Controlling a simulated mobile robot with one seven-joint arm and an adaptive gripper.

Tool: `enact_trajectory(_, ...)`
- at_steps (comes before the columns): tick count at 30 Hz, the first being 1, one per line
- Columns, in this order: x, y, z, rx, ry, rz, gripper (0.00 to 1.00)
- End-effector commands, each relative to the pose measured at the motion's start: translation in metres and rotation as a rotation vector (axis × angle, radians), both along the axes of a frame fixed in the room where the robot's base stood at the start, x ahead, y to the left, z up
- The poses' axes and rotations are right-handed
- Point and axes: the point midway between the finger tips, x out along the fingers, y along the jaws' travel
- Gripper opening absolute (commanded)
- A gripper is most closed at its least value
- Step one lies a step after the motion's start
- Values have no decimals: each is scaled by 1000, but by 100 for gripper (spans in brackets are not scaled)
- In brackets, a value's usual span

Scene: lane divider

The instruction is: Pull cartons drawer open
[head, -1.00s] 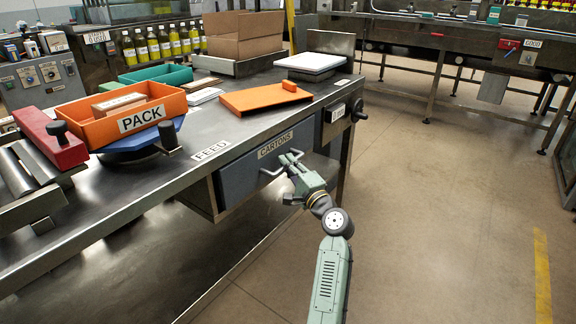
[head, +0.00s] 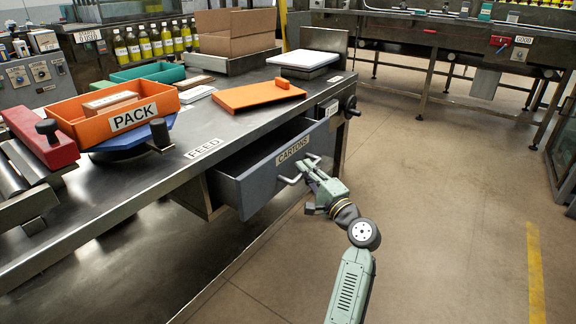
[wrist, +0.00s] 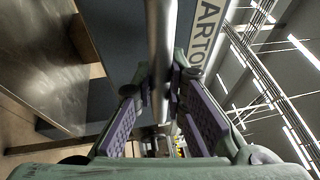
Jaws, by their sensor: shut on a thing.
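The cartons drawer (head: 262,181) has a blue-grey front with a CARTONS label and a metal bar handle. It stands partly out from under the steel table, with a gap showing behind its front. My gripper (head: 304,176) is shut on the handle (head: 290,180) at the drawer's front. In the wrist view the handle bar (wrist: 161,60) runs between the purple-padded fingers of my gripper (wrist: 162,92). The label also shows there, cut off, beside the bar. The drawer's inside is mostly hidden.
The steel table (head: 225,133) carries an orange PACK bin (head: 85,118), an orange board (head: 255,96), a green tray and a white-topped device (head: 303,60). A black knob (head: 350,105) sticks out at the table's right end. The floor (head: 440,200) at the right is clear.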

Motion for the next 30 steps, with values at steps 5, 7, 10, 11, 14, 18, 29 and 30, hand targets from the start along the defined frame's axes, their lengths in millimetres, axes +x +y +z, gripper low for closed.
enact_trajectory(5, -35, -50, -1, 2, 2, -4, 0)
enact_trajectory(7, -48, -67, -1, 2, 1, -3, 0)
enact_trajectory(10, -64, -89, -1, 1, 2, -2, 0)
enact_trajectory(11, -69, -95, -1, 2, 1, -3, 0)
enact_trajectory(14, -82, -113, -1, 1, 2, -1, 0)
enact_trajectory(18, -96, -131, -1, 1, 3, 1, 0)
enact_trajectory(29, -107, -146, -1, 2, 2, 4, 0)
enact_trajectory(30, -107, -146, -1, 2, 2, 4, 0)
